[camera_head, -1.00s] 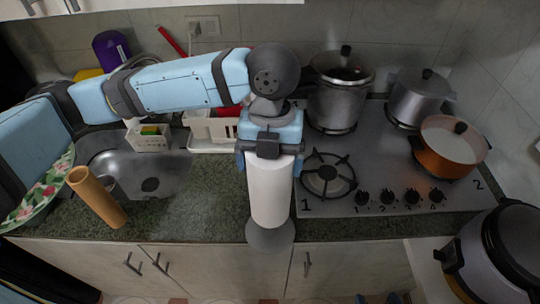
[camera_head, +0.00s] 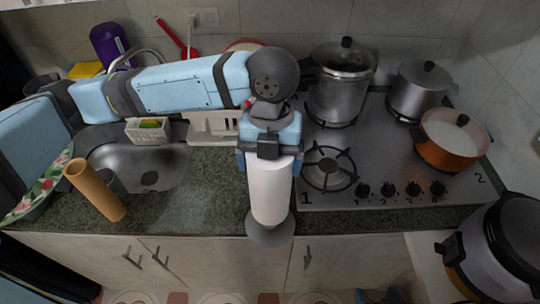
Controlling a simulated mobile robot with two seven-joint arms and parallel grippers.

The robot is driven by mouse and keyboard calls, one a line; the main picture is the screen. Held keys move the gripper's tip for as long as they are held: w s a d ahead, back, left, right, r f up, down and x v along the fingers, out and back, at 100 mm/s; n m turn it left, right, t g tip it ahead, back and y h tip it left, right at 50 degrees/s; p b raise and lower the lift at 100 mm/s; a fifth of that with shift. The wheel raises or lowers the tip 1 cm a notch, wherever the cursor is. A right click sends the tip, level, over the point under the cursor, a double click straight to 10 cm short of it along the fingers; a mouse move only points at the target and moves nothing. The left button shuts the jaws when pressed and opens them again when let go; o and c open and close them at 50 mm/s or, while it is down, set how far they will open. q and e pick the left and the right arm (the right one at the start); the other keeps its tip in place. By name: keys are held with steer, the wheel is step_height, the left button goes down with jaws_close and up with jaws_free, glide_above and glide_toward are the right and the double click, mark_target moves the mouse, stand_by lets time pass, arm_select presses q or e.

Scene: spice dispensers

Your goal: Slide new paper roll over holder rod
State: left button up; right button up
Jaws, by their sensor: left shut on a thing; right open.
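My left gripper (camera_head: 269,155) comes in from the left and points down, shut on the top of a white paper roll (camera_head: 269,194). The roll is upright, with a round grey holder base (camera_head: 270,229) directly below it at the counter's front edge. The roll's lower end appears to meet the base. No holder rod shows; whether it is inside the roll I cannot tell. My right gripper is not in view.
A gas stove (camera_head: 330,195) with pots (camera_head: 341,90) and an orange pan (camera_head: 449,146) is to the right. A rice cooker (camera_head: 495,245) stands front right. The counter (camera_head: 190,205) between tube and roll is clear.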

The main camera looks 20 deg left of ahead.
arm_select(q)
steer(key=shift+f+b, duration=0.75)
steer(key=shift+f, duration=1.35)
steer(key=o, duration=1)
steer(key=shift+c, duration=0.2)
steer(key=shift+r, duration=0.1)
step_height(320, 180, up, 14)
steer(key=w, duration=0.2)
steer(key=shift+a+f, duration=0.15)
steer(key=shift+f, duration=0.05)
